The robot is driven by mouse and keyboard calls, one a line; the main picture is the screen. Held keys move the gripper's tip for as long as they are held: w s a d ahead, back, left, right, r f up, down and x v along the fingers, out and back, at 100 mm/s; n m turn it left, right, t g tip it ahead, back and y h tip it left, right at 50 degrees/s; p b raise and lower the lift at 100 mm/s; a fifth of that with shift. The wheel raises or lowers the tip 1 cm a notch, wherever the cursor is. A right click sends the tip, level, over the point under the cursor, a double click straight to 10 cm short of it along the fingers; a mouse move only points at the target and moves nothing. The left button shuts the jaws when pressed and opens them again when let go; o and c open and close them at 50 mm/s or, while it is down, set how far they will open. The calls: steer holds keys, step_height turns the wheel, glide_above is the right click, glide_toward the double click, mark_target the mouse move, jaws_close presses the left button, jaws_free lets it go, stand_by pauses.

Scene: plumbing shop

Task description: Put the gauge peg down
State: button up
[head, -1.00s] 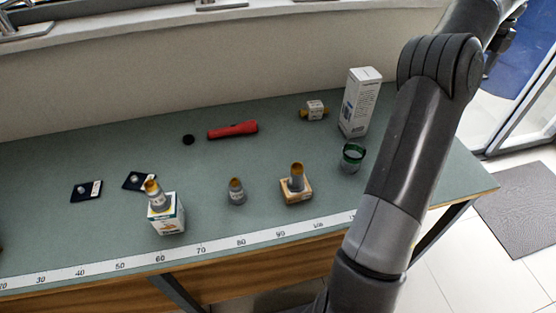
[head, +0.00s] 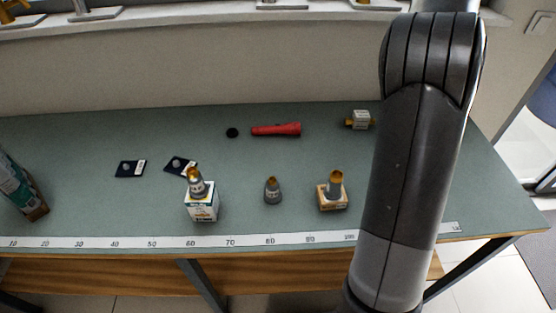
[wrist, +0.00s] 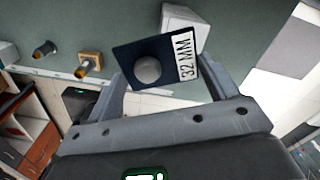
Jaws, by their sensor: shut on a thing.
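The gauge peg (wrist: 148,70) shows in the wrist view as a dark square plate with a round grey knob and a white "32 MM" label. My gripper (wrist: 166,78) is shut on it, with one finger at each side of the plate. The peg appears held clear of the bench. In the head view my arm crosses the right side, and neither the gripper nor the held peg is visible. Two similar dark plates with grey knobs, a left one (head: 131,168) and a right one (head: 181,165), lie on the green bench (head: 90,210).
A fitting stands on a white box (head: 202,209), one on the bench (head: 272,191), another on a brown box (head: 332,199). A white box (wrist: 184,27) is beyond the peg.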

steer(key=a+n, duration=0.4)
steer(key=a, duration=1.5)
steer(key=n, duration=0.4)
glide_above(240, 166)
step_height(240, 166, down, 26)
steer(key=shift+d+f, duration=0.15)
steer(key=shift+f, duration=2.05)
